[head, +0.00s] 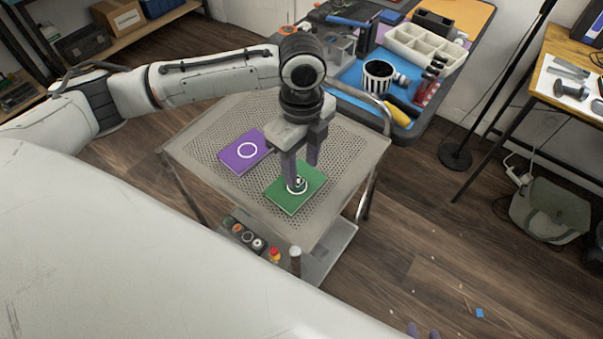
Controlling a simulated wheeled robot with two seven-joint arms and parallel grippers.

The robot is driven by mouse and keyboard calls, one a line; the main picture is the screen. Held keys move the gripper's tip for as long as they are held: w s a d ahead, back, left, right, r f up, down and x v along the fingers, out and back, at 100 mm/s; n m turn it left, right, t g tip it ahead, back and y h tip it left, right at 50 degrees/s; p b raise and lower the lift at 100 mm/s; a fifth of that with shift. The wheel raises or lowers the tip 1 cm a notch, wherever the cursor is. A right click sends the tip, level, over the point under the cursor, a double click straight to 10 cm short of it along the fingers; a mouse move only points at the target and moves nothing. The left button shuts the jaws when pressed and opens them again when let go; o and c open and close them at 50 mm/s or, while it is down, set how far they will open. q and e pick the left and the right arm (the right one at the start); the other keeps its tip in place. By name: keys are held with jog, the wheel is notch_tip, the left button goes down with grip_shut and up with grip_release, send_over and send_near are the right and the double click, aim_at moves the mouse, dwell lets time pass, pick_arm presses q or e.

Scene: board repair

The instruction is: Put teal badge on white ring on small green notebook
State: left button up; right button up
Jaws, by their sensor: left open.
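A small green notebook (286,200) lies on the perforated top of the grey cart. A white ring (305,189) is marked on it. A small dark teal badge (297,184) shows at the ring, with a pale spot on it; a finger partly hides both. I cannot tell whether the badge lies flat or is exactly centred. My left gripper (302,174) points down over the notebook, its jaws open around the badge area. Two small purplish tips, likely my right gripper (423,332), just show at the bottom edge; the rest is out of frame.
A purple notebook (238,161) with its own white ring lies left of the green one. The grey cart (345,150) has bare room at its right. Behind stands a workbench (352,77) crowded with tools and a white bin.

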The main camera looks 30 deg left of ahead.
aim_at(301, 184)
pick_arm(q)
notch_tip(301, 184, up, 7)
dwell(0.3)
